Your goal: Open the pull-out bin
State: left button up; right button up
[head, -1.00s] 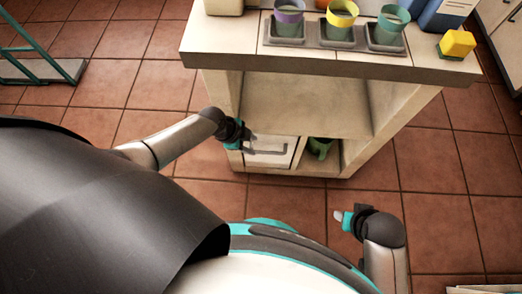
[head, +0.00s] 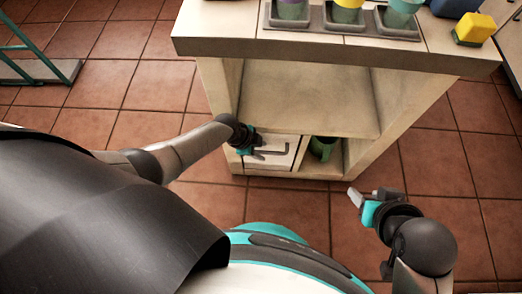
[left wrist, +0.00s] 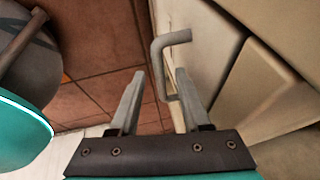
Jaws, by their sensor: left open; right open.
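The pull-out bin (head: 283,146) has a pale front and sits in the lower left compartment of the washbasin cabinet. A grey bar handle (head: 272,154) is on its front, and the front looks closed. My left gripper (head: 250,148) is at the left end of the handle. In the left wrist view the open fingers (left wrist: 160,75) point toward the bent handle (left wrist: 157,60), which shows between the fingertips. I cannot tell whether they touch it. My right gripper (head: 361,198) is open and empty, in front of the cabinet's right side.
The cabinet's counter (head: 320,48) overhangs above, with several coloured cups in grey holders and a yellow block (head: 474,28). A green object (head: 322,147) stands in the compartment right of the bin. Tiled floor (head: 300,206) is clear in front.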

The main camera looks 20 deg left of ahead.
pick_arm(q)
jog(key=shift+f, duration=0.15)
grip_shut()
dwell(0.4)
dwell(1.0)
